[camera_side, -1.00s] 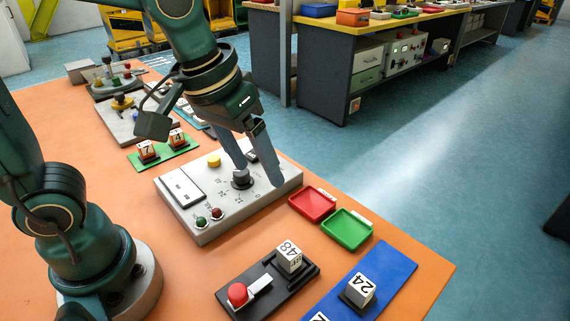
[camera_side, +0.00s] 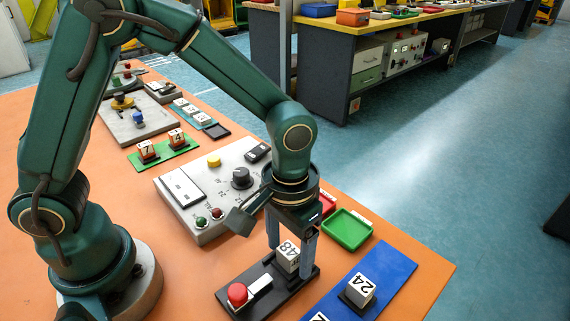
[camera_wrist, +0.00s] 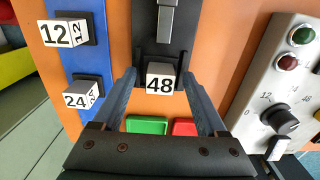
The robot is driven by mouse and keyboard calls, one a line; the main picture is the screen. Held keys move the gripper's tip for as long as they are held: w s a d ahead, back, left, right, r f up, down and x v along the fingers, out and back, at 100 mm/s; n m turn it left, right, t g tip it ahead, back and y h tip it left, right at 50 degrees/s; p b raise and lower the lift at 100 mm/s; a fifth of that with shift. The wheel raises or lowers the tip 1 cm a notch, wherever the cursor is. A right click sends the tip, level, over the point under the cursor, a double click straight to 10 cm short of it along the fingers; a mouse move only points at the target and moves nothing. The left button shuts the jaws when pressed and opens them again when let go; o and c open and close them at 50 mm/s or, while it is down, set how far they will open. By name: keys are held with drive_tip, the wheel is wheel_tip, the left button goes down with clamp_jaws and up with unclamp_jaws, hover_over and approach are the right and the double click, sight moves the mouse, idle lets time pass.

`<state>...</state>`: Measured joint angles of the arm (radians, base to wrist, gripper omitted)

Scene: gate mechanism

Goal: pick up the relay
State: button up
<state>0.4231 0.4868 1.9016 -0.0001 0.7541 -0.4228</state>
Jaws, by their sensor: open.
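A white block marked 48 (camera_side: 288,252) sits in a black fixture (camera_side: 252,300) near the front of the orange table. It also shows in the wrist view (camera_wrist: 160,84), between the fingers. My gripper (camera_side: 291,258) points down over it, open, with one finger on each side of the block. In the wrist view my gripper (camera_wrist: 159,76) shows a gap between each finger and the block. No label names the relay. Another white block marked 24 (camera_side: 360,288) sits on a blue strip (camera_side: 385,268), and a block marked 12 (camera_wrist: 62,33) is on the same strip.
A red knob (camera_side: 237,293) with a light handle stands on the fixture beside the 48 block. A grey control panel (camera_side: 205,230) with a black dial lies behind. Green (camera_side: 347,230) and red (camera_side: 328,203) trays are close to the gripper's right.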

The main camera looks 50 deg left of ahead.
drive_tip(key=shift+f, duration=0.25)
clamp_jaws()
drive_tip(key=shift+r, duration=0.1)
